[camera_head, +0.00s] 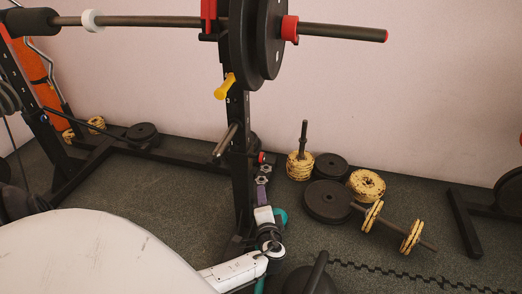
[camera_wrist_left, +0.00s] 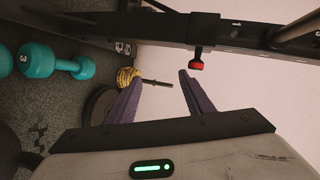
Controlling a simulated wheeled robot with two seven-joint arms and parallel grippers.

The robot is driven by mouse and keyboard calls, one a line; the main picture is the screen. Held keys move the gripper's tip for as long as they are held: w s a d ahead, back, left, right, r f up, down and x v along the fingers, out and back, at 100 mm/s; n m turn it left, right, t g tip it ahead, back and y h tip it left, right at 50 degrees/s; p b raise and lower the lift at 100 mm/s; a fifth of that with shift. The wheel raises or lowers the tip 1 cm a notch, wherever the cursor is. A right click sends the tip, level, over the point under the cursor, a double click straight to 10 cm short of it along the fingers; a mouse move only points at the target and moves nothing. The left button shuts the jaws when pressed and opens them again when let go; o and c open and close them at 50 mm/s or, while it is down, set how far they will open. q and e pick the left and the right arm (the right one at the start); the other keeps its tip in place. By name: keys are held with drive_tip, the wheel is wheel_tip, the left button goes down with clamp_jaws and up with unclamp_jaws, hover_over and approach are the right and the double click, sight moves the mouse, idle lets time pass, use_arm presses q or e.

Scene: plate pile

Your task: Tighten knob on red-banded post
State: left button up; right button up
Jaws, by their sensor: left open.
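The black upright post (camera_head: 240,150) stands in the middle of the head view. A small knob with a red end (camera_head: 262,158) sticks out from its right side, low down. The same red and black knob (camera_wrist_left: 197,62) shows in the left wrist view on the post (camera_wrist_left: 150,28), just past the right fingertip. My left gripper (camera_head: 263,172) is just below the knob in the head view. Its purple fingers (camera_wrist_left: 160,77) are spread apart with nothing between them. I cannot tell how tight the knob sits. My right gripper is not in view.
A yellow-handled pin (camera_head: 224,88) and a loaded barbell (camera_head: 340,32) are higher on the rack. Stacked plates (camera_head: 327,200) and a dumbbell bar with yellow plates (camera_head: 410,236) lie on the floor to the right. Teal dumbbells (camera_wrist_left: 40,60) lie at left in the wrist view.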

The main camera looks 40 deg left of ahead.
sight(262, 161)
use_arm(q)
drive_tip(key=w+a+r+y+b, duration=0.1)
drive_tip(key=w+a+b, duration=0.1)
drive_tip(key=w+a, duration=0.1)
drive_tip(key=w+a+r+t+y+b, duration=0.1)
drive_tip(key=w+a+r+b, duration=0.1)
drive_tip(key=w+a, duration=0.2)
drive_tip(key=w+a+r+y+b, duration=0.1)
drive_tip(key=w+a+b, duration=0.1)
drive_tip(key=w+a, duration=0.1)
drive_tip(key=shift+w+a+r+t+y, duration=0.15)
drive_tip(key=shift+w+a+t+y, duration=0.15)
drive_tip(key=shift+a, duration=0.35)
drive_tip(key=shift+w+a+r+b, duration=0.1)
drive_tip(key=shift+w+a+b, duration=0.2)
drive_tip(key=shift+a, duration=0.1)
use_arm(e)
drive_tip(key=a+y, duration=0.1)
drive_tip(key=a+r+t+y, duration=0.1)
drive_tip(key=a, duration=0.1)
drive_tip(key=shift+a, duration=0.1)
use_arm(q)
drive_tip(key=c, duration=1)
drive_tip(key=shift+c, duration=0.2)
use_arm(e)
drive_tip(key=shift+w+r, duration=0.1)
